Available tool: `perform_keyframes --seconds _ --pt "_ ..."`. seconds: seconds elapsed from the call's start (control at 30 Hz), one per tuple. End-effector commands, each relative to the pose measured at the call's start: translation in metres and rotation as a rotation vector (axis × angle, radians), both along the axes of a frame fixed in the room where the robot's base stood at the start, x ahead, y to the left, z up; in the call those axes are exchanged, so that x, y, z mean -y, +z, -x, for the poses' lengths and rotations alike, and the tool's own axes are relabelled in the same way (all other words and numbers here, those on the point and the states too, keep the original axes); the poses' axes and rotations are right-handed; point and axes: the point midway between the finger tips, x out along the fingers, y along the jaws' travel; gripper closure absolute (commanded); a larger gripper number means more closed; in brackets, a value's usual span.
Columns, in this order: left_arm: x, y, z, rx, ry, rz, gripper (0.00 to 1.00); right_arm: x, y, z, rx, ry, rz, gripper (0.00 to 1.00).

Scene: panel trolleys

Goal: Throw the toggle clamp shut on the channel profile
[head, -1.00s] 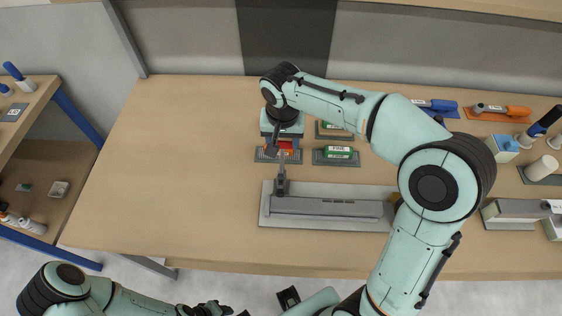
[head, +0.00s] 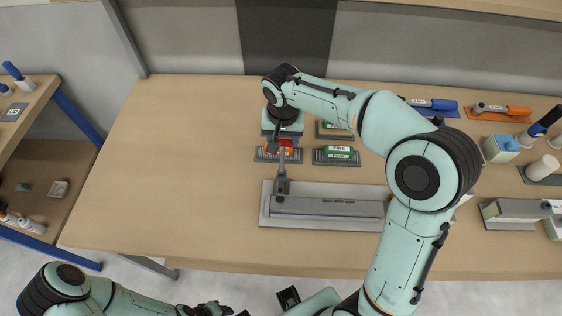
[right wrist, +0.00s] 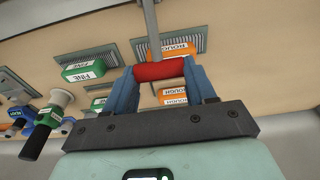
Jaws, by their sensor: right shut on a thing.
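The toggle clamp (head: 281,187) sits at the left end of the grey channel profile (head: 335,208), which lies on a light base plate (head: 310,222). The clamp's lever points from its body toward the back of the table; its exact tilt is hard to tell from above. My right gripper (head: 286,146) is over the lever's end. In the right wrist view its blue fingers are shut on the red handle (right wrist: 160,70), with the grey lever (right wrist: 152,35) running away from it. My left gripper (head: 207,308) is low at the bottom edge, its jaws unclear.
Sanding blocks marked FINE (head: 340,154) and ROUGH (right wrist: 175,49) lie on grey pads close to my right gripper. Blue and orange trowels (head: 505,112) and other items stand at the right. The table's left part is clear. A side shelf (head: 35,150) stands at the left.

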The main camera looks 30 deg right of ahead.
Motion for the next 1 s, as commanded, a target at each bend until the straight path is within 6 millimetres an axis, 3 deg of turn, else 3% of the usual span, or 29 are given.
perform_keyframes --seconds 1.0 --pt "0.000 -0.007 0.004 -0.004 0.000 0.000 0.57 0.005 -0.018 -0.008 -0.001 0.001 0.001 0.69"
